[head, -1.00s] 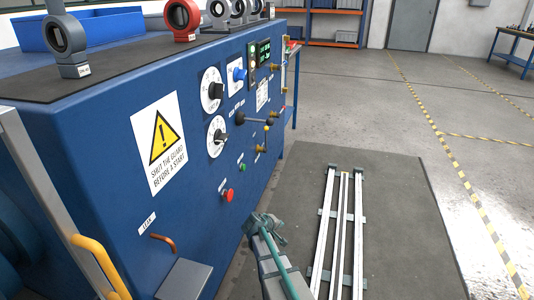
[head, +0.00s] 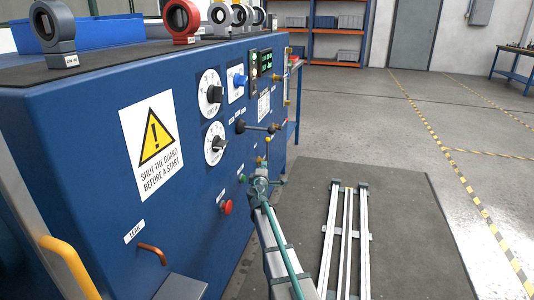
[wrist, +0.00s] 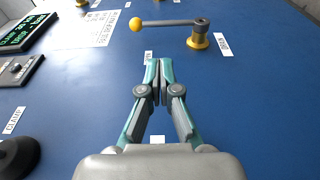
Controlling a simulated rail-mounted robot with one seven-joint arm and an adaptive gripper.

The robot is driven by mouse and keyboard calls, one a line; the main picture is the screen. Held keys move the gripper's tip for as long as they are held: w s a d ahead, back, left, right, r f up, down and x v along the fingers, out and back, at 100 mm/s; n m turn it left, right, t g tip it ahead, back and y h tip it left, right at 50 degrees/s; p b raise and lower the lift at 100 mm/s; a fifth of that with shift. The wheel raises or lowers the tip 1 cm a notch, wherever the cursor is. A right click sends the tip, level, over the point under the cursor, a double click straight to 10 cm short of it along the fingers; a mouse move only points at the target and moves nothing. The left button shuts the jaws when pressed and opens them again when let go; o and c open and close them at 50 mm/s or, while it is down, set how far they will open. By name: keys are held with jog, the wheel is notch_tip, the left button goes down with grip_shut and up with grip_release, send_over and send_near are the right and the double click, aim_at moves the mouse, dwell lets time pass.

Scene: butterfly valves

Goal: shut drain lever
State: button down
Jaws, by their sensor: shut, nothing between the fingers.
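A lever (wrist: 172,22) with a grey bar, a yellow ball at its left end and a yellow base at its right end shows at the top of the wrist view. The bar lies nearly level there. In the head view my gripper (head: 264,182) is beside the blue panel's far part and partly hides the fittings there.
The blue machine (head: 90,130) carries dials, a red button (head: 226,207) and a black-handled bar (head: 255,127). A green display (wrist: 28,32) and a black knob (wrist: 16,158) are at left in the wrist view. Rails (head: 345,240) lie on the floor mat at right.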

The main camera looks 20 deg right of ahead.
jog(key=shift+w, duration=0.1)
jog(key=b+x, duration=0.1)
jog(key=x, duration=1.3)
jog(key=shift+b, duration=0.4)
jog(key=shift+r+p, duration=0.35)
jog(key=shift+p, duration=0.85)
jog(key=shift+p, duration=0.45)
jog(key=shift+d+f+p, duration=0.1)
jog(key=shift+p, duration=0.35)
